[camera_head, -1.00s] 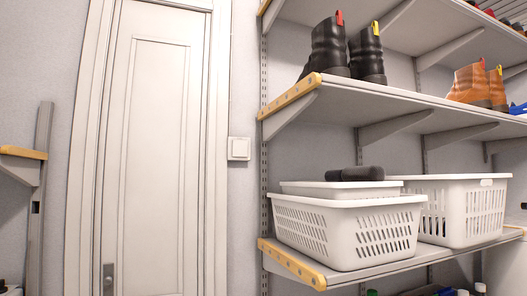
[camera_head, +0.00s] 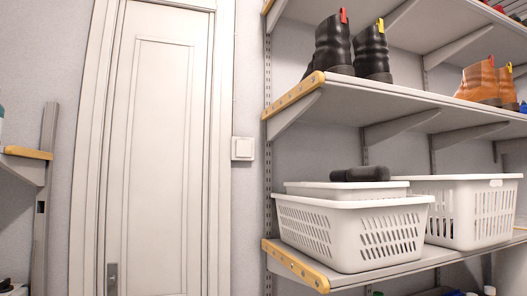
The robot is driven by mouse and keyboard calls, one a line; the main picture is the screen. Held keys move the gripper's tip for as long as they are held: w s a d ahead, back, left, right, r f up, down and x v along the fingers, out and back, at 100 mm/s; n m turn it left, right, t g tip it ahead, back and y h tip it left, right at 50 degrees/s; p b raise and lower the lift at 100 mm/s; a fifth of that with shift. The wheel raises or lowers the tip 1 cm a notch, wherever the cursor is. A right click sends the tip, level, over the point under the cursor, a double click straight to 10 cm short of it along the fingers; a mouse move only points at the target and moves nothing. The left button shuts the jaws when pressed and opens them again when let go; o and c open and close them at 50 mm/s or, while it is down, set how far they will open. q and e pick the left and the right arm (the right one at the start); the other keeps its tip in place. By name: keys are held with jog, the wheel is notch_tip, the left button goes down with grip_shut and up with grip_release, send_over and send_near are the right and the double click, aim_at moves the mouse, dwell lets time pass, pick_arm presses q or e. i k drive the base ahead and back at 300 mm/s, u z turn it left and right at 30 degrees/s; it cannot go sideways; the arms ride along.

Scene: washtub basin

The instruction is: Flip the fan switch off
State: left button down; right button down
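A white square wall switch (camera_head: 242,148) is mounted on the grey wall between the door frame and the shelving. Whether it is on or off cannot be told at this size. No fan shows in the view. Neither of my grippers shows in the head view.
A closed white door (camera_head: 157,150) with a metal handle plate (camera_head: 112,278) stands left of the switch. At the right, shelves (camera_head: 300,92) with wooden end caps hold black boots (camera_head: 333,46), orange boots (camera_head: 480,82) and white baskets (camera_head: 350,236). Another shelf end (camera_head: 27,153) juts in at the left.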

aim_at(243, 147)
jog(key=u, duration=0.5)
jog(key=i, duration=0.95)
jog(key=u, duration=0.1)
